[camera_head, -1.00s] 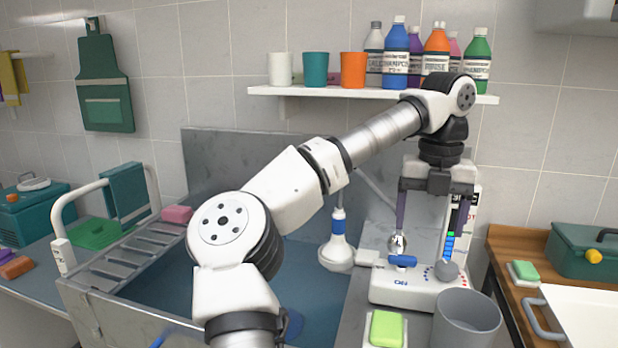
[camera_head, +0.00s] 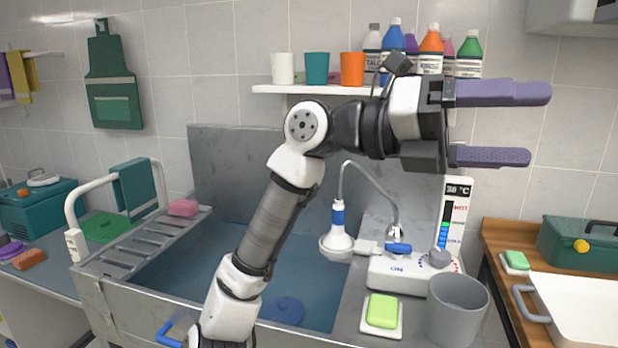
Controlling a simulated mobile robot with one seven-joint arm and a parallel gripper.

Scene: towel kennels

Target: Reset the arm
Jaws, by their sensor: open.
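My gripper (camera_head: 528,126) is raised in front of the wall, right of the bottle shelf's middle. Its two purple fingers point to the right and stand apart, with nothing between them. My arm rises from the bottom of the picture, in front of the metal wash tub (camera_head: 215,180), and bends at an elbow near the tub's back panel. The gripper is above the white control unit (camera_head: 400,275) and touches nothing that I can see. It hides part of the shelf and its bottles.
A white shelf (camera_head: 300,90) holds cups and several bottles. A shower head (camera_head: 338,243) stands by the control unit. A grey cup (camera_head: 457,312) and a green soap (camera_head: 382,310) are at the front. A teal toolbox (camera_head: 575,245) and white tray (camera_head: 590,305) are at the right.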

